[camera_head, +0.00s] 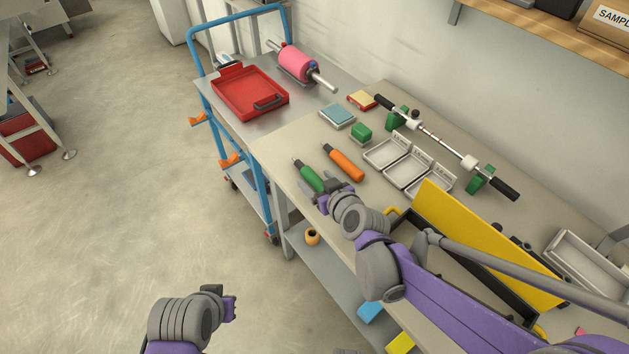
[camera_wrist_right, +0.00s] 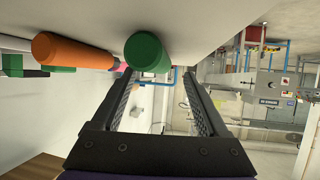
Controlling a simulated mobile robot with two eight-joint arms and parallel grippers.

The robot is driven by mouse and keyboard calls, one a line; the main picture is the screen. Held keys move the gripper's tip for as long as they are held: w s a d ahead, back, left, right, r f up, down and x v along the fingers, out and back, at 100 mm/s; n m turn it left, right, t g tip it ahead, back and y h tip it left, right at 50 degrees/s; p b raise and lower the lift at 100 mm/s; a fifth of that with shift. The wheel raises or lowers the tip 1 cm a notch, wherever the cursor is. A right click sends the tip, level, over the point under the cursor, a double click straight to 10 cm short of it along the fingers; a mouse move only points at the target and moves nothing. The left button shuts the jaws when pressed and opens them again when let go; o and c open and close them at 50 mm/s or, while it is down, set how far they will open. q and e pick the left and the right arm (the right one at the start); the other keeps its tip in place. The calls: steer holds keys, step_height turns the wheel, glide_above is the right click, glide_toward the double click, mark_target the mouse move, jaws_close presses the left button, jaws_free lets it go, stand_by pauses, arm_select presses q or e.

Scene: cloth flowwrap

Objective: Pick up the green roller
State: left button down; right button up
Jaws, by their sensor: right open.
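The green roller (camera_head: 309,177) is a short green cylinder with a thin pin at its far end, lying on the workbench left of the orange roller (camera_head: 343,162). My right gripper (camera_head: 322,190) is open at the near end of the green roller, low by the bench top. In the right wrist view, the round end of the green roller (camera_wrist_right: 147,52) sits just ahead of the open fingers (camera_wrist_right: 158,78), towards the picture's top. I cannot tell whether they touch it. My left gripper (camera_head: 229,307) is away from the bench, over the floor; its jaws are too small to read.
Grey trays (camera_head: 408,166) and a green block (camera_head: 361,132) lie beyond the rollers. A long rod (camera_head: 440,141) rests on green stands. A yellow panel (camera_head: 485,244) stands to the right. A blue cart (camera_head: 208,105) with a red tray (camera_head: 232,103) adjoins the bench.

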mark_target(313, 177)
steer(key=shift+x, duration=1.55)
steer(key=shift+d, duration=0.1)
jaws_close()
